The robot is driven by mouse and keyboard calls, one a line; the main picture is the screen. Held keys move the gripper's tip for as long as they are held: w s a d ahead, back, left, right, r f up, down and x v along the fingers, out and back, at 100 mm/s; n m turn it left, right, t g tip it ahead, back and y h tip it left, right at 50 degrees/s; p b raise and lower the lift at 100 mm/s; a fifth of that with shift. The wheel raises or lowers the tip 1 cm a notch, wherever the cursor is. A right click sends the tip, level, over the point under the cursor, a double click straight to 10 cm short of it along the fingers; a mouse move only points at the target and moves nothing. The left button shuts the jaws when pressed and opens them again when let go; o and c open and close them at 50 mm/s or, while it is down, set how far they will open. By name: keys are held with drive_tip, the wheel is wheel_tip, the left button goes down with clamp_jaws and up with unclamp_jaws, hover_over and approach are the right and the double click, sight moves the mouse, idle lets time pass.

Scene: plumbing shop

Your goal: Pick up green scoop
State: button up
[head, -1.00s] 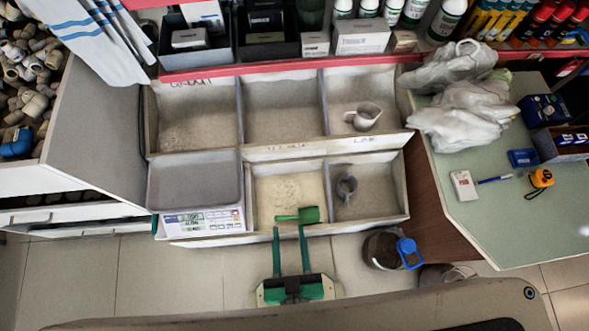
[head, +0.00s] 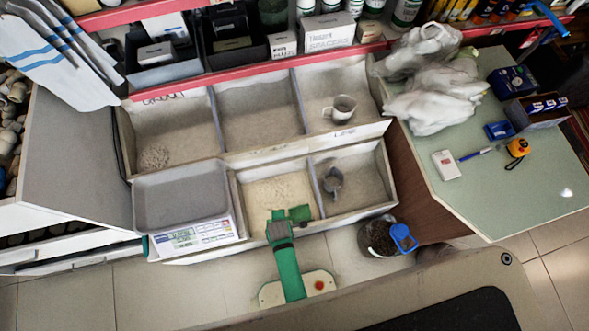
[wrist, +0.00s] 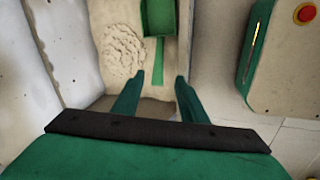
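The green scoop (head: 299,214) lies in the front bin that holds pale powder, near the bin's front wall. In the wrist view the scoop's tray (wrist: 159,17) is at the top, and its narrow handle (wrist: 159,62) runs down toward my gripper. My gripper (wrist: 159,78) is open, with one green finger on each side of the handle's end in the picture. I cannot tell whether the fingertips are level with the handle or above it. In the head view my gripper covers part of the scoop, and its fingers are hard to make out.
The powder bin's walls (head: 238,205) stand close around the scoop. A scale with a grey tray (head: 180,197) is to the left. The right front bin holds a grey cup (head: 332,180), and a white cup (head: 340,108) sits behind. A dark bucket (head: 378,238) stands on the floor at right.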

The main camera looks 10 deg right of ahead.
drive_tip(key=w+f+n+g, duration=0.1)
drive_tip(key=f+n, duration=0.1)
approach(289, 218)
drive_tip(key=shift+w+a+f, duration=0.25)
drive_tip(key=shift+a+f, duration=0.8)
drive_tip(key=shift+f, duration=0.2)
drive_tip(key=shift+w+a+f, duration=0.2)
drive_tip(key=shift+a+f, duration=0.8)
drive_tip(key=shift+f, duration=0.2)
drive_tip(key=shift+w+f, duration=0.1)
drive_tip(key=shift+f, duration=0.6)
clamp_jaws()
